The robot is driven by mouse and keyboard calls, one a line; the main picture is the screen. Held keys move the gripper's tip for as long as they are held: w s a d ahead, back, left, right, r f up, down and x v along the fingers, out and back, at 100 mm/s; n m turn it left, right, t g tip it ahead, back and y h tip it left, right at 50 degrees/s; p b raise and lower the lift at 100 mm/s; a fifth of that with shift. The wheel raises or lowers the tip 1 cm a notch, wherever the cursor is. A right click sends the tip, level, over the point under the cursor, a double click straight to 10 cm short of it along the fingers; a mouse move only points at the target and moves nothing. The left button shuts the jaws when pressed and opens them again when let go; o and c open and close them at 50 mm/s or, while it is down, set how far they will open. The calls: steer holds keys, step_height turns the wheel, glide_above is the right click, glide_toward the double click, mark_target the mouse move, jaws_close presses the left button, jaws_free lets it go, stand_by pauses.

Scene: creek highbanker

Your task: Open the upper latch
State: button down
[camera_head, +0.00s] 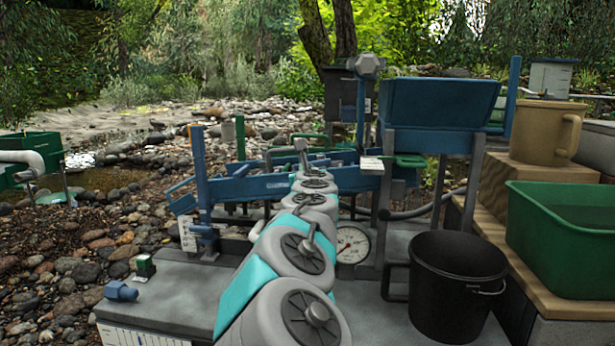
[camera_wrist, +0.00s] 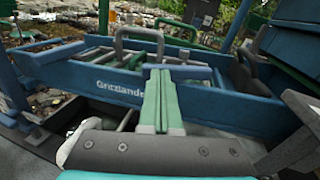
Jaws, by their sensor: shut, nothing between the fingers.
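The blue sluice (camera_wrist: 75,75) with white "Gritzlander" lettering fills the middle of the wrist view. It also shows in the head view (camera_head: 265,186), partly behind my arm. My gripper (camera_wrist: 160,78) is shut and empty, its green fingers pointing at the sluice. A blue-grey bar (camera_wrist: 192,72) lies by the fingertips; I cannot tell whether they touch. An arched grey handle (camera_wrist: 140,32) stands beyond them. In the head view, a green handle (camera_head: 405,160) sits beside a white tag (camera_head: 371,163) below the blue hopper (camera_head: 437,103). I cannot tell which part is the upper latch.
A black bucket (camera_head: 455,285), a pressure gauge (camera_head: 352,244) and a blue fitting (camera_head: 121,291) are on or above the grey bench (camera_head: 172,290). A green tub (camera_head: 560,240) and a tan mug (camera_head: 545,132) stand at the right. Blue posts rise around the sluice.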

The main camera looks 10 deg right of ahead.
steer(key=shift+w+a, duration=0.25)
steer(key=shift+w+a+p, duration=0.2)
steer(key=shift+a+p, duration=0.05)
steer(key=shift+p, duration=0.1)
steer(key=shift+w, duration=0.1)
steer(key=shift+a+f, duration=0.1)
steer(key=shift+a, duration=0.05)
stand_by(0.6)
